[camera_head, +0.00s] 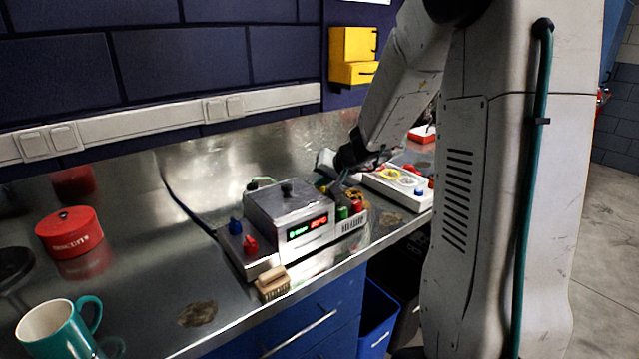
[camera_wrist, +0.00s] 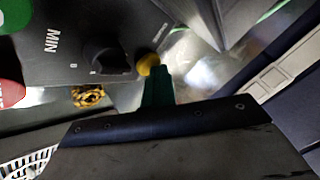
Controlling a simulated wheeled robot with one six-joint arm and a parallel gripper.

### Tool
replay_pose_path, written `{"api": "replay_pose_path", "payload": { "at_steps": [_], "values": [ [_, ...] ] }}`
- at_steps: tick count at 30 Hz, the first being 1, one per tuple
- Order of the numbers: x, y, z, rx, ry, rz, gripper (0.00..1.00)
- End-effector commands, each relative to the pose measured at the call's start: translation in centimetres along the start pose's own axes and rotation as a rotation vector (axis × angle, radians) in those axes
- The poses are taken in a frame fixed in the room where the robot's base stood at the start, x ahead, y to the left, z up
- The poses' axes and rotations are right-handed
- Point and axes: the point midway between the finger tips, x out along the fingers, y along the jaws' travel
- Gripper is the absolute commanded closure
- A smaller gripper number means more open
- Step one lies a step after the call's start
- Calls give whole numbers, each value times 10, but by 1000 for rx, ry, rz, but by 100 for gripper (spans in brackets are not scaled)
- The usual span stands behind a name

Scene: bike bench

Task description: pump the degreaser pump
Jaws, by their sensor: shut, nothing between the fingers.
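My gripper (camera_head: 338,192) is small and dark in the head view. It points down just behind the right end of a metal box (camera_head: 290,212) with a lit display, and it is shut and empty. In the wrist view a dark knob (camera_wrist: 100,56) stands on a grey panel marked MIN, with a small yellow knob (camera_wrist: 148,64) beside it. A narrow green piece (camera_wrist: 158,88) juts up below the yellow knob. I cannot make out a clearly marked degreaser pump in either view. Whether my gripper touches anything cannot be told.
A white unit (camera_head: 400,186) with coloured rings stands on the steel bench right of my gripper. A wooden-backed brush (camera_head: 273,284) lies near the front edge. A red tin (camera_head: 69,232) and a teal mug (camera_head: 58,328) stand at left. The bench between is mostly clear.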

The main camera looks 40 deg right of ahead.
Motion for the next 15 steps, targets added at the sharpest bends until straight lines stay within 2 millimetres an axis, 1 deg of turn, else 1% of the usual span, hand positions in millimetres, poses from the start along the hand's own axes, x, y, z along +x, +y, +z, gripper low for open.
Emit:
{"api": "replay_pose_path", "payload": {
  "at_steps": [1, 11, 15],
  "values": [
    [1, 3, 6, 3, -12, 6, 100],
    [-2, 1, 4, 3, -12, 6, 100],
    [-7, -3, 0, 1, -10, 4, 100]
  ]
}}
